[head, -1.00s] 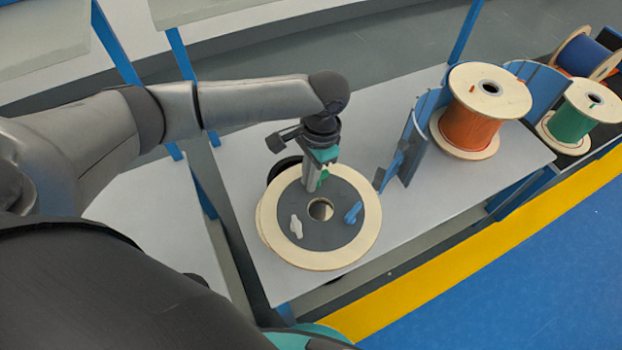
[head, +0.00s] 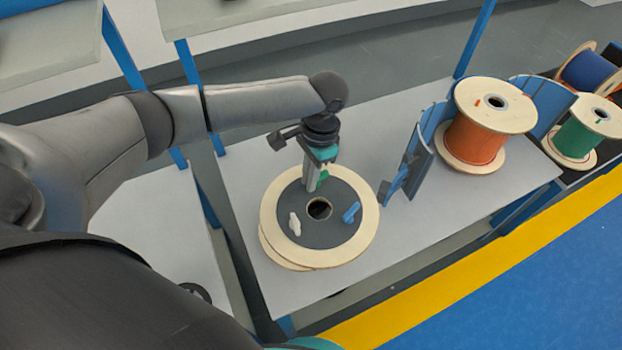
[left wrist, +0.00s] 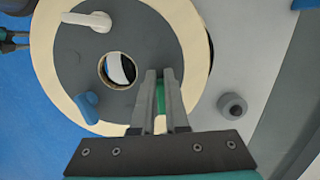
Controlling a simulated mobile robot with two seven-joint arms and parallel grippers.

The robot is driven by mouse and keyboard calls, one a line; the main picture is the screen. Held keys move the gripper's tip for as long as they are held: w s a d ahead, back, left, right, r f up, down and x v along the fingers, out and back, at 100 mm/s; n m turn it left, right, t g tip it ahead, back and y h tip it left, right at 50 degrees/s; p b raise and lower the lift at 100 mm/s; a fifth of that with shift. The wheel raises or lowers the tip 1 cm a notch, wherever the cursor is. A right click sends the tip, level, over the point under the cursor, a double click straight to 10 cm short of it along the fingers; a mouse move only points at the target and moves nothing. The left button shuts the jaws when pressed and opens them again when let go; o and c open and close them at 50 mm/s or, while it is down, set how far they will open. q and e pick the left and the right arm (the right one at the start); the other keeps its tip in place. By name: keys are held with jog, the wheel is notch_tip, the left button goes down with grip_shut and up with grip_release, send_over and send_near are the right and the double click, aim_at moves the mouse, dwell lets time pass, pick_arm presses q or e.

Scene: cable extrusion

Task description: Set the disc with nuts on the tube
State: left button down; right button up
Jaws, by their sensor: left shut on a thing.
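The disc (head: 269,222) is a pale wooden ring with a dark grey centre and a round hole. It carries a white nut (head: 295,224) and a blue nut (head: 351,212); both also show in the left wrist view. My left gripper (head: 313,185) points down at the disc's back edge of the grey centre. In the left wrist view its fingers (left wrist: 160,88) are shut around a green nut (left wrist: 160,97). A second pale round edge (head: 275,257) shows just under the disc, slightly offset. The tube is not clearly visible; the hole shows dark and white parts below. My right gripper is not in view.
A grey table (head: 385,115) bears the disc. Curved blue panels (head: 412,165) stand to its right, beside a spool of orange cable (head: 470,140). Green (head: 575,138) and blue (head: 590,72) spools stand farther right. Table space behind the disc is clear.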

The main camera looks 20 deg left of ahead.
aim_at(299, 168)
pick_arm(q)
jog(key=shift+w+a+b, duration=0.6)
jog(key=shift+w+a, duration=1.15)
jog(key=shift+w, duration=0.15)
jog(key=shift+w+a, duration=0.15)
jog(key=shift+w, duration=0.05)
dwell(0.3)
jog(key=shift+a+p, duration=0.25)
jog(key=shift+p, duration=0.25)
jog(key=shift+f, duration=0.4)
dwell(0.5)
jog(key=c, duration=1.2)
grip_release()
jog(key=shift+r, duration=0.1)
